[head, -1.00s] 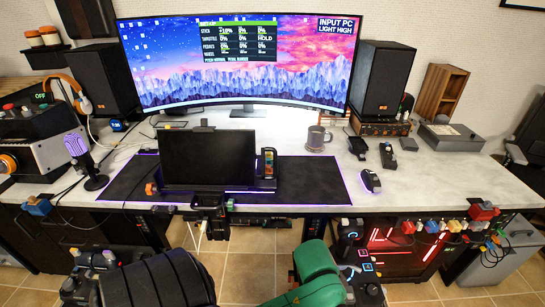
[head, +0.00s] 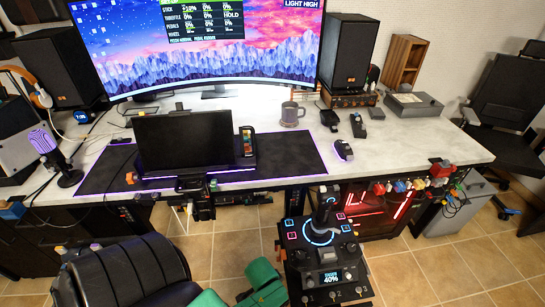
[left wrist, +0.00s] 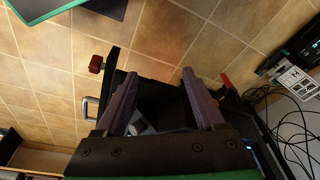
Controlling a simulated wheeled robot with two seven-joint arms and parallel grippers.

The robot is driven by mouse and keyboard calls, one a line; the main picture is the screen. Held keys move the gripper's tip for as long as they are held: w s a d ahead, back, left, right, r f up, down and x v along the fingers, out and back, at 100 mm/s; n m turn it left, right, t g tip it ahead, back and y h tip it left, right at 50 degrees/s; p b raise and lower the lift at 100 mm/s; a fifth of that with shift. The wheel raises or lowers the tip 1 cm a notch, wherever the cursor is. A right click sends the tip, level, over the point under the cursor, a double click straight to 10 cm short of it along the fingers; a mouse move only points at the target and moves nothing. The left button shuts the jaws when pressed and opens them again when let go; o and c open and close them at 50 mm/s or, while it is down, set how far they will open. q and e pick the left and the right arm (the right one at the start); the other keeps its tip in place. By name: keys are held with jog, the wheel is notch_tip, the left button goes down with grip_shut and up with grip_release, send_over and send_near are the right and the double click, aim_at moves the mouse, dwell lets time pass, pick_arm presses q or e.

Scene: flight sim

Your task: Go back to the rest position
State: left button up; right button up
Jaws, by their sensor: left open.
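My left gripper (left wrist: 159,76) shows in the left wrist view. Its two dark purple-grey fingers stand wide apart, with nothing seen held between them. Tiled floor and dark equipment lie beyond the fingers. In the head view, green parts of my arm (head: 262,283) show at the bottom middle, left of the joystick panel (head: 318,252). Neither gripper can be made out in the head view. The joystick (head: 322,210) stands upright on its panel with a lit blue ring, and no gripper is seen touching it.
A white desk (head: 395,145) crosses the view, with a monitor (head: 200,45), a small dark screen (head: 183,139), a mug (head: 291,114) and a mouse (head: 343,150). A black chair (head: 505,95) stands at the right. Tiled floor (head: 420,270) is open at lower right.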

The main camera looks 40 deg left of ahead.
pick_arm(q)
jog(key=shift+s+a+f, duration=0.1)
jog(key=shift+s+f, duration=0.1)
jog(key=shift+f, duration=0.3)
jog(key=shift+s+f, duration=0.2)
jog(key=shift+f, duration=0.25)
jog(key=s+a+f+g, duration=0.1)
jog(key=s+a+f, duration=0.2)
jog(key=s+f, duration=1.2)
jog(key=s+p, duration=0.1)
jog(key=s, duration=0.2)
jog(key=shift+a+g, duration=0.2)
jog(key=shift+g, duration=0.1)
